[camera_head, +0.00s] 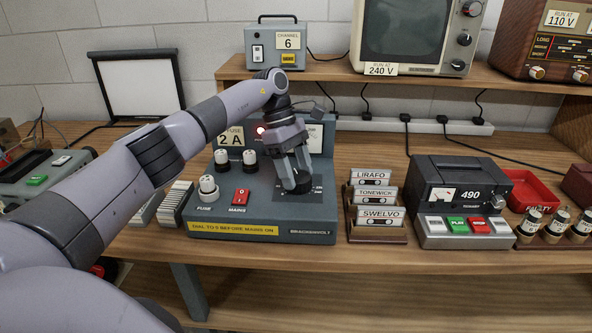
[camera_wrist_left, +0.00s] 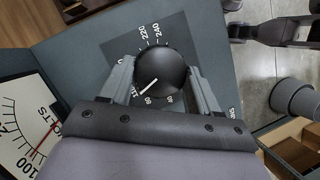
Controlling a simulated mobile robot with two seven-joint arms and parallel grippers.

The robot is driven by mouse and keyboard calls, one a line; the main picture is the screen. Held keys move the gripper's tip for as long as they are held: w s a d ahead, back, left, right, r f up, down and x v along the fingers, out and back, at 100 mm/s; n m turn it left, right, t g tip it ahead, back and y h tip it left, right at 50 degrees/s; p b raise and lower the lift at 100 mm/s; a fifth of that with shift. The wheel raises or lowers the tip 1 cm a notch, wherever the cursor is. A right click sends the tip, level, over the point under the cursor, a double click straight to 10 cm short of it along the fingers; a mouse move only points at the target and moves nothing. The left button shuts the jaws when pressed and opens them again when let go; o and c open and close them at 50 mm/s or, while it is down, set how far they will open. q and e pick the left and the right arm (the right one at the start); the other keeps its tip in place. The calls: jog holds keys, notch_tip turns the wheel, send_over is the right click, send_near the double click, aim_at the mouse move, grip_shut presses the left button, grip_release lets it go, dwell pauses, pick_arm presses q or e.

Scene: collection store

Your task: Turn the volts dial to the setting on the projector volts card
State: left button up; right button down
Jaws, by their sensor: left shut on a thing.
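The volts dial (camera_wrist_left: 161,72) is a round black knob with a white pointer line, on the sloped top of the grey-blue supply unit (camera_head: 267,229). My left gripper (camera_head: 300,184) reaches down over the unit; in the left wrist view its fingers (camera_wrist_left: 162,84) are shut on the dial from both sides. The white line points to the lower left, near the 110 mark. The 220 and 240 marks show above the knob; lower marks are partly covered. A volts meter (camera_wrist_left: 25,125) shows in the wrist view. I cannot identify a projector volts card; my right gripper is out of view.
A card reading RUN AT 240 V (camera_head: 381,69) is below the monitor; one reading RUN AT 110 V (camera_head: 562,19) is on the radio. The unit has a red mains switch (camera_head: 240,196) and fuse knobs (camera_head: 208,187). A cassette rack (camera_head: 377,211) and a tape deck (camera_head: 463,204) stand to its right.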

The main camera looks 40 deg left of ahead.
pick_arm(q)
jog(key=o, duration=1)
jog(key=shift+o, duration=0.2)
jog(key=v, duration=0.7)
jog(key=shift+r, duration=0.1)
